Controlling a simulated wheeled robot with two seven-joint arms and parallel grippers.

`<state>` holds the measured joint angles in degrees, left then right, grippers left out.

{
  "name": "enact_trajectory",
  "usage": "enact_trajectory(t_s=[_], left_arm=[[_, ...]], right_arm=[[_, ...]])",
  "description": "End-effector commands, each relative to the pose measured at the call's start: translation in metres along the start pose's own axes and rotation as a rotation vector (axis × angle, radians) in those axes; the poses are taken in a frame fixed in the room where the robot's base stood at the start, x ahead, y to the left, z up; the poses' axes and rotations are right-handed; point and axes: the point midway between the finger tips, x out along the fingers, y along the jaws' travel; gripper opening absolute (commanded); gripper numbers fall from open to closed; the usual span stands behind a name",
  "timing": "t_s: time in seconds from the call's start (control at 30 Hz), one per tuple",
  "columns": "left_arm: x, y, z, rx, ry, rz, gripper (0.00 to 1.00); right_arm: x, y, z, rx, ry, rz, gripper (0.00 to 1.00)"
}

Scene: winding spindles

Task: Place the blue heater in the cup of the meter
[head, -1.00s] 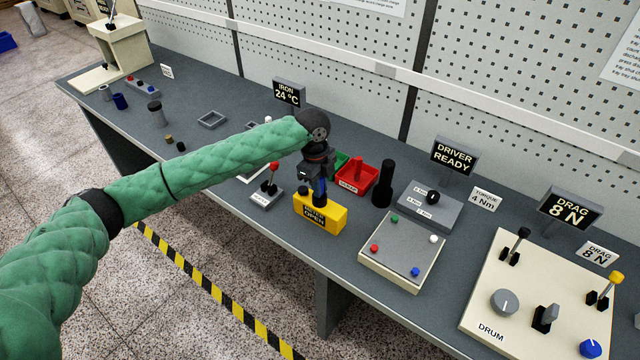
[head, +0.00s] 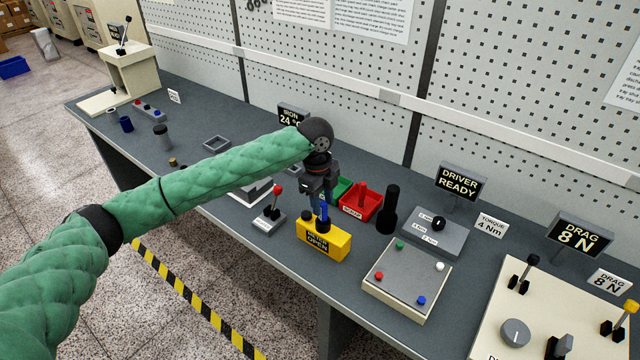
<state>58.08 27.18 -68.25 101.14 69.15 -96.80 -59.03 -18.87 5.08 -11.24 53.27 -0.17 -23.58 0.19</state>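The yellow meter (head: 336,247), labelled "METER OPEN", sits near the front edge of the bench. A dark round part (head: 308,212) is on its top left. The blue heater (head: 323,214) stands upright at the top of the meter, just right of that part. Its lower end is hidden, so how deep it sits in the cup cannot be seen. My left gripper (head: 318,201) points down right above the heater, with its fingers small and dark. The fingers look parted, with the heater showing below them. My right gripper is out of view.
Close by are a red-handled lever (head: 270,216) on the left, a red scrap bin (head: 360,205) and green bin behind, and a black upright driver (head: 389,210) on the right. A panel with coloured buttons (head: 408,282) lies further right. The bench front edge is close.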

Motion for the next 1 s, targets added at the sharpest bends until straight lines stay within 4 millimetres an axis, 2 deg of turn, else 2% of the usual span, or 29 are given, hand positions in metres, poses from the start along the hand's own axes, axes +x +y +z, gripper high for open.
enact_trajectory(t_s=[0.03,0.2,0.5,0.7,1.0], left_arm=[[-0.005,0.000,0.001,0.001,-0.001,-0.002,0.39],[-0.036,0.000,0.000,0.002,-0.001,-0.002,0.39],[-0.074,0.000,0.000,0.001,0.000,-0.001,0.39],[-0.083,0.000,0.000,0.001,0.000,0.000,0.39],[-0.084,0.000,0.000,0.001,0.000,0.001,0.39]], right_arm=[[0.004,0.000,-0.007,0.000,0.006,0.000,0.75],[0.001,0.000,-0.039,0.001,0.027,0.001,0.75],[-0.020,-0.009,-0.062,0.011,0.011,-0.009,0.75],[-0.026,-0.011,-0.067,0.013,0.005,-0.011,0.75],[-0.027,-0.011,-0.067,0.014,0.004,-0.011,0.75]])
